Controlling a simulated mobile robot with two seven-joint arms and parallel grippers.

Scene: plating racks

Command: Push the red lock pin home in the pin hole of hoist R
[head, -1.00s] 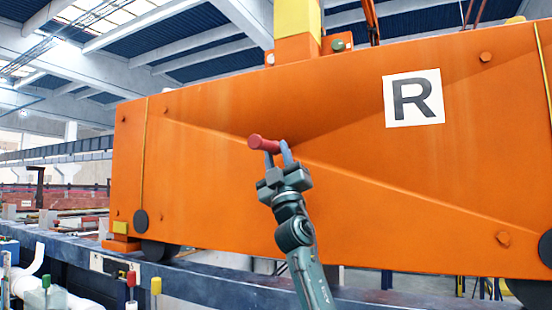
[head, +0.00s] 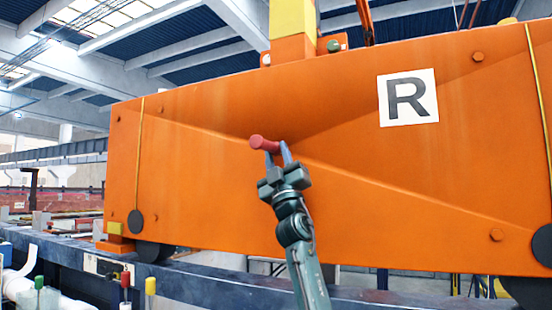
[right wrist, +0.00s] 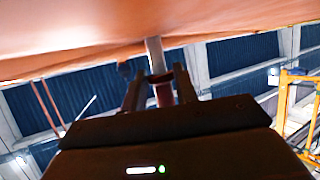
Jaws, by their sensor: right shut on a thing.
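The red lock pin (head: 264,144) is held between the fingertips of my right gripper (head: 272,155), in front of the orange side panel of hoist R (head: 200,195). Its round red end points left in the head view. In the right wrist view, a pale shaft (right wrist: 154,52) runs from the red part between the fingers (right wrist: 158,86) up to the edge of the orange panel (right wrist: 80,40). The pin hole is not visible, and I cannot tell whether the shaft tip is in it. My left gripper is not in view.
A white plate with the letter R (head: 408,97) is on the panel's upper right. A dark blue beam (head: 200,285) runs below the hoist. Red, green and yellow knobs (head: 126,281) stand at the lower left. Open space lies in front of the panel.

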